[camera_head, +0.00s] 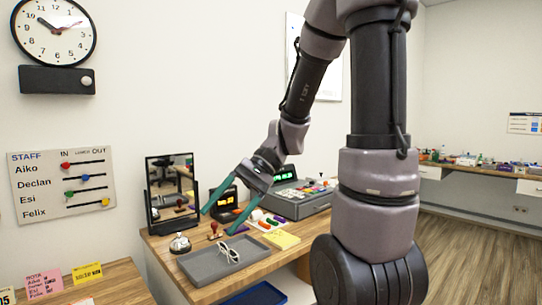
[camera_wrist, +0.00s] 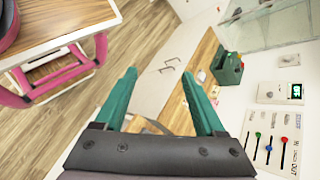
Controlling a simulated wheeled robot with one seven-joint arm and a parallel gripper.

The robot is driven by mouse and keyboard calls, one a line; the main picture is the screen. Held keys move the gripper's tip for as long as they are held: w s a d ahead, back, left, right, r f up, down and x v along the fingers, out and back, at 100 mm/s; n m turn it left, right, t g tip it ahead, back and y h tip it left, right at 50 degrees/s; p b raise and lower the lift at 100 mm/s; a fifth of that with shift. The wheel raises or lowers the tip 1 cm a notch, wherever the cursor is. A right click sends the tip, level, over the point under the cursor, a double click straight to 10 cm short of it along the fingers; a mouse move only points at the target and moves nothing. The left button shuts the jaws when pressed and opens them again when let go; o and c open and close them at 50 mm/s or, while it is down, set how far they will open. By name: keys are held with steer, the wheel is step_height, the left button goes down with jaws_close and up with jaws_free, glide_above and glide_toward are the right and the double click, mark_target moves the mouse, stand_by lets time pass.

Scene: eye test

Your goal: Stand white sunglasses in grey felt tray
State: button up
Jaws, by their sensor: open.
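The grey tray (camera_head: 203,270) lies on the wooden desk, below the middle of the head view. A thin white looped object (camera_head: 228,252), which looks like the white sunglasses, lies in its back right part; its exact pose is too small to tell. My gripper (camera_head: 217,223) is above the desk behind the tray, with its two teal fingers spread apart and nothing between them. The wrist view shows the same open fingers (camera_wrist: 158,72) pointing away from the tray. Neither the tray nor the sunglasses can be made out in that view.
A bell (camera_head: 180,243) stands left of the tray, and a mirror (camera_head: 170,190) stands behind. A yellow pad (camera_head: 282,240) lies to the right, with a cash register (camera_head: 305,200) behind it. A stamp (camera_head: 213,231) and several small items crowd the desk near my fingers.

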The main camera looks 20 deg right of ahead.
steer(key=d+r+n+t+h, duration=0.1)
steer(key=d+r+t+h, duration=0.6)
steer(key=d+r+t, duration=0.2)
step_height(320, 180, up, 2)
steer(key=shift+w+d+r+t+h, duration=0.15)
steer(key=shift+d+r+t+h, duration=0.15)
steer(key=shift+d, duration=0.55)
steer(key=shift+f, duration=0.1)
stand_by(0.9)
